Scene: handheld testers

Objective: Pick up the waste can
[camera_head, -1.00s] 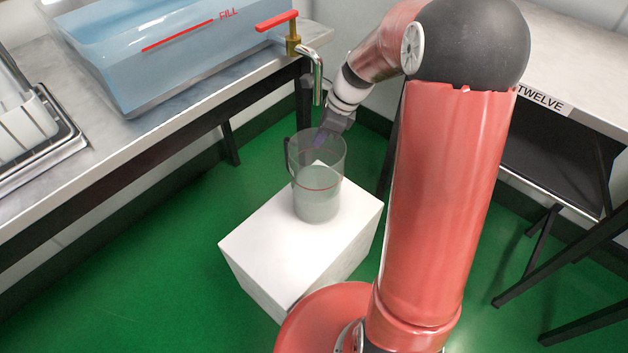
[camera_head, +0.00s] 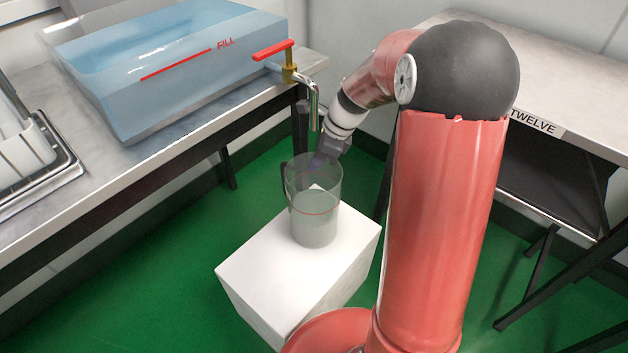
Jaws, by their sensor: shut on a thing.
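The fingertips show only dimly through the clear side, so the exact contact is hard to see.
A tap (camera_head: 290,65) with a red lever and a metal spout hangs above the can, close to my wrist. A blue water tank (camera_head: 180,75) stands on the left bench (camera_head: 120,170). A second bench (camera_head: 580,100) labelled TWELVE is at the right. Green floor (camera_head: 150,290) is open at the left.

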